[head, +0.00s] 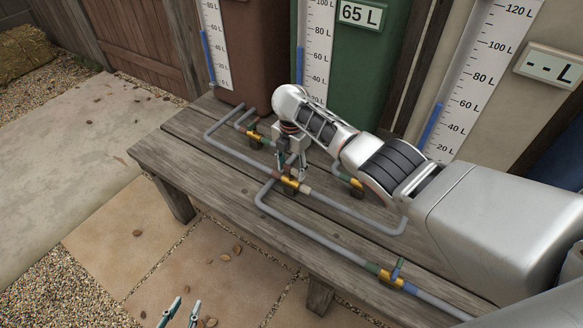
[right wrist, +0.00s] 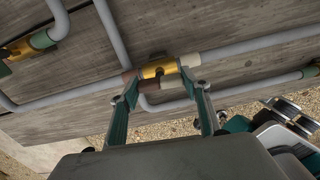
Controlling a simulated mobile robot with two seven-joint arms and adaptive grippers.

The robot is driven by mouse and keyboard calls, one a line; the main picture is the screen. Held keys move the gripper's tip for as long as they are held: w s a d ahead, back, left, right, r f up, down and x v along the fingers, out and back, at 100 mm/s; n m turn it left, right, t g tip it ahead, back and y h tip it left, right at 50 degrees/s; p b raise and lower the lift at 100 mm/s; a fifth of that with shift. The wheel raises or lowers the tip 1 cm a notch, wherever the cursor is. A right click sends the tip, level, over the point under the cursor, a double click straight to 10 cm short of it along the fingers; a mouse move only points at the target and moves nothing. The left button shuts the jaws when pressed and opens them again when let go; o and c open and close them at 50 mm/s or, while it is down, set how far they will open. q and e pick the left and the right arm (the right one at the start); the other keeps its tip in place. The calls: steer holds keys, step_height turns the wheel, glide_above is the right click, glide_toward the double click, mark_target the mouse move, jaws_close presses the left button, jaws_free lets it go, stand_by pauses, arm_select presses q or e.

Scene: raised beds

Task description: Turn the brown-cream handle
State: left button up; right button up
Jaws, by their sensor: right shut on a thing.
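The valve with a brown end and a cream end (head: 289,183) has a brass body and sits on a grey pipe on the wooden bench. In the right wrist view its brass body (right wrist: 158,70) lies just beyond my fingertips, brown end left and cream end right. My left gripper (head: 186,302) is at the bottom edge, open and empty, away from the bench.
Other brass valves sit on the pipes: one at the back (head: 254,136), one beside my right arm (head: 356,183), one at the front right (head: 391,278). Tanks with gauges stand behind, including a green one (head: 365,75).

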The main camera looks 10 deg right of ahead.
mark_target(291, 168)
steer(key=o, duration=1.1)
steer(key=shift+s+a+f, duration=0.1)
steer(key=shift+s+f, duration=0.05)
steer(key=shift+r, duration=0.5)
step_height(291, 168, up, 11)
steer(key=shift+r, duration=0.1)
